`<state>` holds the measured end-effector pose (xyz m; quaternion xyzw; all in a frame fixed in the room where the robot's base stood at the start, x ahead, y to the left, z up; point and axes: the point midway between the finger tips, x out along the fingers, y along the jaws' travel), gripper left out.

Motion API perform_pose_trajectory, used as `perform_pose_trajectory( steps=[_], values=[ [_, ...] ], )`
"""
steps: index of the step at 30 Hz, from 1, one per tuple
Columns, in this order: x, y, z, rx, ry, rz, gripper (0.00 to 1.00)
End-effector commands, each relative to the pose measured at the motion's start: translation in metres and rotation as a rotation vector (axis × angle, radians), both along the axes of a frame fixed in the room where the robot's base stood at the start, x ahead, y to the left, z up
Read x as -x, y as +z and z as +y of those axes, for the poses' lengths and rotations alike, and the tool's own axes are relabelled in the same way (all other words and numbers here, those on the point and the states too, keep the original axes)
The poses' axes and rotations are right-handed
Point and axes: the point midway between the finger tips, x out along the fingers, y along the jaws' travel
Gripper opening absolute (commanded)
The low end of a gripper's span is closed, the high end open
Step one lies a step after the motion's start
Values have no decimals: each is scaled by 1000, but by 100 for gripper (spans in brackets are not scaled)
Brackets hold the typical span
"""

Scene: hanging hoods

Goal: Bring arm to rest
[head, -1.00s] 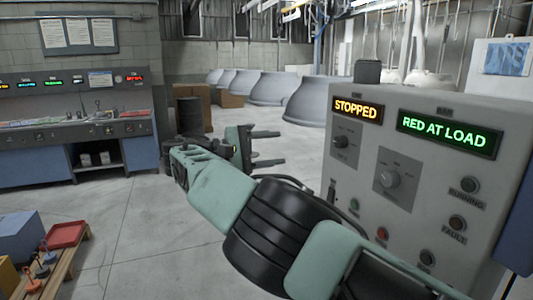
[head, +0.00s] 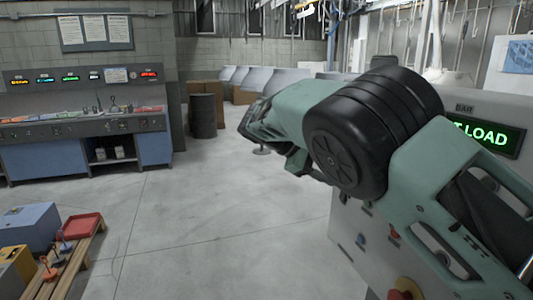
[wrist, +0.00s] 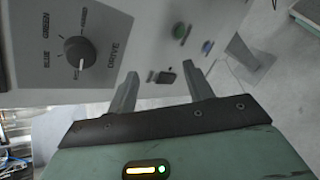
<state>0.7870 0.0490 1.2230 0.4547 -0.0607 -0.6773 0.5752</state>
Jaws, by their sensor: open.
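My gripper shows in the wrist view (wrist: 160,88) with its two fingers apart and nothing between them. It points past the face of a grey control cabinet, which carries a black rotary knob (wrist: 79,52), a green button (wrist: 179,30) and a blue button (wrist: 207,47). In the head view my green and black arm is folded up in front of the cabinet (head: 345,235) at the right. The arm hides much of the panel, and the gripper's fingers are hidden there. The green display (head: 487,134) is partly covered and shows "T LOAD".
A red knob (head: 405,289) sits low on the cabinet. A control desk (head: 85,125) stands at the back left. A wooden pallet (head: 80,262) with a red tray (head: 83,226) lies at the lower left. A dark drum (head: 203,116) stands farther back. The middle floor is clear.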

Motion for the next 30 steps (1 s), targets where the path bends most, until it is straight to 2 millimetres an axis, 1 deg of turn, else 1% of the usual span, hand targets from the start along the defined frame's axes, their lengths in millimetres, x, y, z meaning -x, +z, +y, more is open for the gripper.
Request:
perform_pose_trajectory(
  steps=[1, 3, 5, 8, 9, 11, 12, 14, 15, 16, 17, 18, 20, 21, 24, 25, 27, 30],
  values=[
    [13, -9, -9, -99, -13, 28, 52],
    [33, -25, -12, -233, -25, 58, 52],
    [54, -36, -11, -342, -35, 78, 52],
    [95, -48, -1, -514, -53, 102, 52],
    [114, -51, 4, -577, -58, 108, 52],
    [144, -54, 13, -665, -67, 115, 52],
    [164, -55, 18, -720, -76, 117, 52],
    [197, -56, 25, -795, -85, 117, 52],
    [219, -56, 29, -840, -91, 116, 52],
    [236, -57, 32, -871, -97, 112, 52],
    [253, -57, 34, -900, -102, 108, 52],
    [275, -58, 35, -933, -110, 101, 52],
    [306, -61, 34, -973, -122, 87, 52],
    [325, -63, 33, -994, -129, 76, 52],
    [361, -71, 26, -1026, -145, 46, 52],
    [370, -73, 23, -1032, -149, 38, 52],
    [384, -78, 19, -1042, -157, 22, 52],
    [395, -81, 15, -1048, -162, 8, 52]
  ],
)
